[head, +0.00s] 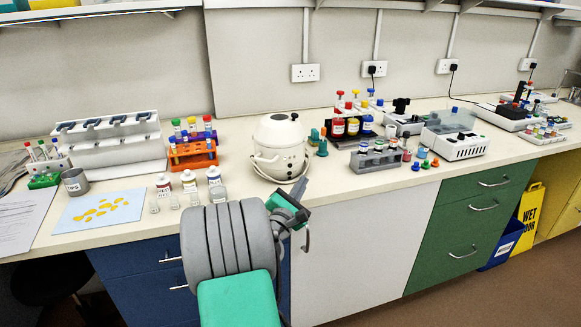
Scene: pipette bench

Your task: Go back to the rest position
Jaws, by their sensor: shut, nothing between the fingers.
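My gripper (300,217) shows in the head view at the bench's front edge, just in front of the white round pot. It is shut, with nothing held. My grey and green arm reaches up to it from the bottom of the picture and hides part of the blue and white cabinet fronts.
The bench (330,188) carries a white pot (280,150), an orange tube rack (192,154), a pipette stand (112,150), several bottles and a grey rack (378,160). A yellow wet-floor sign (528,210) and blue bin (503,247) stand at right. The floor (450,295) is clear.

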